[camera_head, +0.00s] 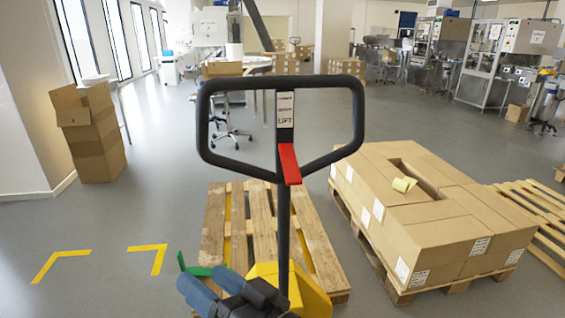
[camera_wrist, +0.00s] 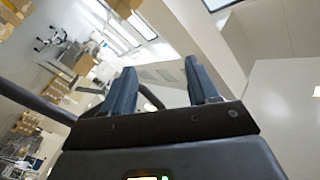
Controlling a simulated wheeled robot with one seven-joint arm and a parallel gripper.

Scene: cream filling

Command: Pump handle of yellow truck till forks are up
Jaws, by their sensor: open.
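The yellow truck (camera_head: 312,297) stands at the bottom centre of the head view, in front of an empty wooden pallet (camera_head: 213,232). Its black handle (camera_head: 357,115) stands upright, a wide loop on a dark shaft, with a red lever (camera_head: 289,163) and a label reading LIFT. My gripper (camera_head: 201,277) is low, left of the shaft and well below the loop, with its fingers pointing left. In the wrist view my gripper (camera_wrist: 160,78) is open with nothing between its fingers. A dark bar, seemingly the handle, passes at the left there.
A loaded pallet of cartons (camera_head: 445,235) stands close on the right. Stacked cartons (camera_head: 97,150) stand by the left wall. Yellow corner marks (camera_head: 150,248) lie on clear floor at the left. A green piece (camera_head: 203,270) shows behind my gripper.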

